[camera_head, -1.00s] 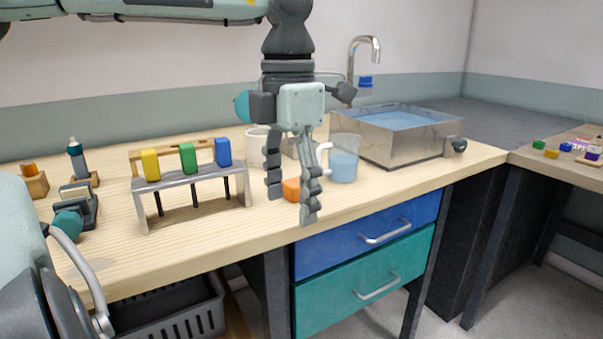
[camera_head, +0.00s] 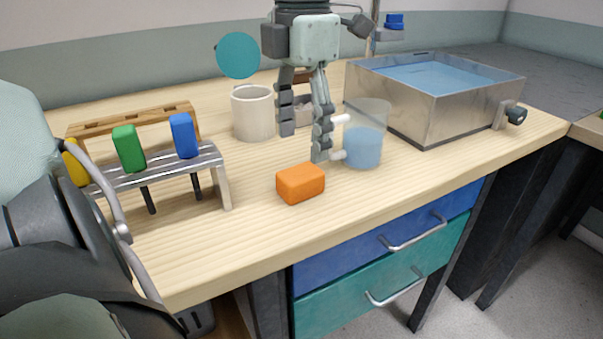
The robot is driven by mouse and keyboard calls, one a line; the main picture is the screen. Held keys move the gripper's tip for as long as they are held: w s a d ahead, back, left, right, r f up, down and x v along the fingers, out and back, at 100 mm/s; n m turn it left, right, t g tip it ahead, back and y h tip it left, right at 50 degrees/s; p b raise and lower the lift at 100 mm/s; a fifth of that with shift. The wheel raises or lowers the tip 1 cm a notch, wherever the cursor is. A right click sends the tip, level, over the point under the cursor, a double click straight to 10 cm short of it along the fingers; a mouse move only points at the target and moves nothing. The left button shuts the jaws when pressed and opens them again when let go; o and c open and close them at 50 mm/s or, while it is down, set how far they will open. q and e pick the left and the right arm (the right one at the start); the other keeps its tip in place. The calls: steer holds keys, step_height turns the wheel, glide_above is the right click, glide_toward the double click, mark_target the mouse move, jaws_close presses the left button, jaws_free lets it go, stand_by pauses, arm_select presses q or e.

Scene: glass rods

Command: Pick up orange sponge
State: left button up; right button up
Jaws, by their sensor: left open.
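The orange sponge (camera_head: 301,183) is a small rounded block lying on the wooden worktop, in front of the glass beaker and fully visible. My left gripper (camera_head: 304,146) points down, with its two fingers spread and nothing between them. Its fingertips show just behind and above the sponge in the picture, apart from it; their exact height over the worktop is hard to tell. My right gripper is not in view.
A beaker of blue liquid (camera_head: 363,148) with a handle stands close to the right fingertip. A beige mug (camera_head: 253,115) stands behind left. A metal rack (camera_head: 224,184) with coloured-handled rods is left, a water-filled metal basin (camera_head: 461,108) right. The worktop's front edge is near the sponge.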

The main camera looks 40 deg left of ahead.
mark_target(300, 172)
arm_select(q)
steer(key=f, duration=0.5)
steer(key=shift+s+d+f, duration=0.2)
steer(key=shift+s+f, duration=0.15)
steer(key=shift+s, duration=0.05)
steer(key=shift+f, duration=0.3)
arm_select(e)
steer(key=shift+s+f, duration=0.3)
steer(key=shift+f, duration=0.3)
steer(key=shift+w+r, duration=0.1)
arm_select(q)
steer(key=c, duration=1)
steer(key=shift+c, duration=0.2)
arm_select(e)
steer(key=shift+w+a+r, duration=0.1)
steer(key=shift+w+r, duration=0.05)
arm_select(q)
steer(key=shift+r, duration=0.1)
